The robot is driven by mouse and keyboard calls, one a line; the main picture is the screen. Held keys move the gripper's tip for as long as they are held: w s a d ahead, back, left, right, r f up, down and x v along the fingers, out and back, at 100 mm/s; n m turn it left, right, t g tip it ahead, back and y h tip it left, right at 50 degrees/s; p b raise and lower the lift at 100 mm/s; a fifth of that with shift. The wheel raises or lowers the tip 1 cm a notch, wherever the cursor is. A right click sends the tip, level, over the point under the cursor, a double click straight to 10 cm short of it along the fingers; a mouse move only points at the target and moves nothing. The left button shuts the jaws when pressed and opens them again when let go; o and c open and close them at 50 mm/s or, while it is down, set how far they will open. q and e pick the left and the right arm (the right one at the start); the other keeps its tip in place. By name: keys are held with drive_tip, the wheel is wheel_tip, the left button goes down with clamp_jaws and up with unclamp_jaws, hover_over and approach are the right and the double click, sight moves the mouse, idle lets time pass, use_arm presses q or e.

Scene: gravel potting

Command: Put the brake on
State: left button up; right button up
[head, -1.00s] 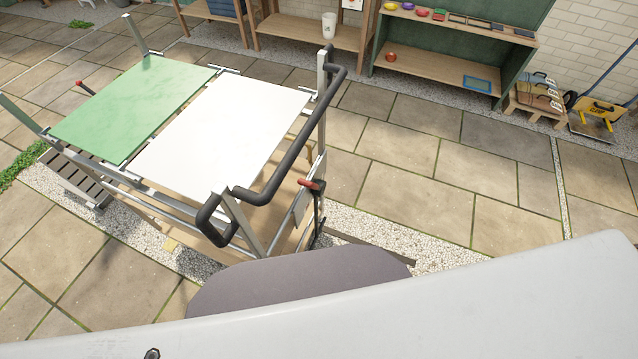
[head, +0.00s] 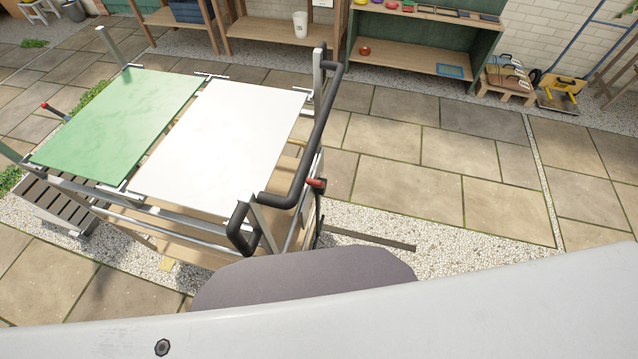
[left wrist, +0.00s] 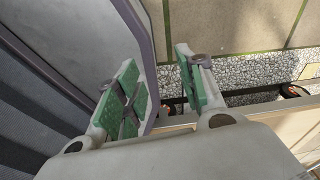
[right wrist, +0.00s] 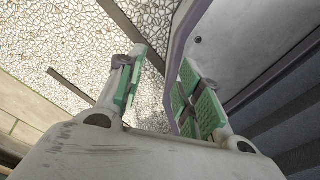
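A cart (head: 197,191) with a green top panel (head: 120,125) and a white top panel (head: 225,145) stands front left in the head view. A black bent push handle (head: 308,150) runs along its right end. A red-tipped lever (head: 317,184), which looks like the brake, sits below that handle on a dark upright rod. Another red-tipped lever (head: 46,107) shows at the far left end. My left gripper (left wrist: 156,82) is open and empty in the left wrist view. My right gripper (right wrist: 162,80) is open and empty. Neither gripper shows in the head view.
A gravel strip (head: 390,225) with a dark flat bar (head: 370,239) lies right of the cart. Open paving (head: 430,160) lies beyond. Wooden shelves (head: 420,57) and a yellow trolley (head: 558,92) stand at the back. A slatted platform (head: 55,203) is at the cart's left.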

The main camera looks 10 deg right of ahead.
use_arm(q)
drive_tip(key=shift+s, duration=0.1)
use_arm(e)
drive_tip(key=shift+o, duration=0.4)
drive_tip(key=shift+d, duration=0.15)
